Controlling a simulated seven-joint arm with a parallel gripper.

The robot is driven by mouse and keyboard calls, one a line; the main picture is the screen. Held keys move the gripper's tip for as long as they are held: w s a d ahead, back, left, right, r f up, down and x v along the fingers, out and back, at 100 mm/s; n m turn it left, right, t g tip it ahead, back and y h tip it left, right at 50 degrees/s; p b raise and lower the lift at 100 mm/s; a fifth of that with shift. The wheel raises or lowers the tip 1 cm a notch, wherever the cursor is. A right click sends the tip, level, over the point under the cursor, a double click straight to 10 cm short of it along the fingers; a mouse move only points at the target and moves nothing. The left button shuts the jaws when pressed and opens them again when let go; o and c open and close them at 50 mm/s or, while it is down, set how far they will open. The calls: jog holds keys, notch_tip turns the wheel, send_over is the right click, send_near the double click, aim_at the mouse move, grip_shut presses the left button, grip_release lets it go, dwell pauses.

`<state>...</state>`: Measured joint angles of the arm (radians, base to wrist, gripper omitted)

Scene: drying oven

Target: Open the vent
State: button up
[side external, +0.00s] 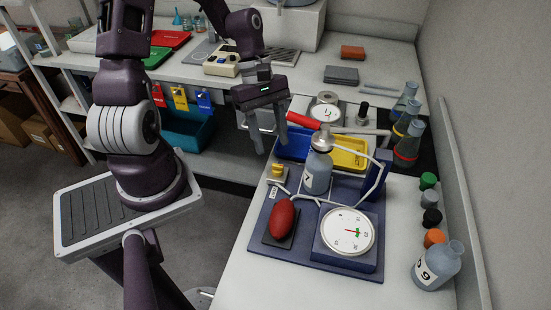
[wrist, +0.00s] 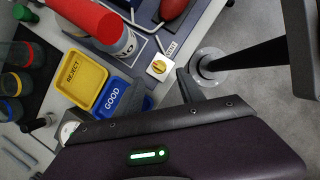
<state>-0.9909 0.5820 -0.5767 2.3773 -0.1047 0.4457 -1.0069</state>
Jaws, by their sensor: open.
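The vent (side external: 278,174) is a small yellow knob on a pale square base, at the back left corner of the blue board, with a small label beside it. In the wrist view the vent (wrist: 158,67) shows from above, with a dark mark across its yellow knob, near the upper middle. My gripper (side external: 271,150) hangs above and slightly behind the vent, fingers pointing down, apart and empty. It does not touch the vent. In the wrist view one dark finger shows just right of the vent.
A red-handled lever (side external: 303,121) and a capped bottle (side external: 318,168) stand right of my gripper. A red bulb (side external: 282,218) and a dial gauge (side external: 347,232) sit in front. Blue and yellow trays (side external: 292,146) lie behind. Flasks (side external: 408,145) stand at the right.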

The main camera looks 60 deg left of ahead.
aim_at(278, 169)
jog(key=x, duration=0.5)
jog(key=shift+d+f, duration=0.15)
jog(key=shift+f, duration=0.25)
grip_shut()
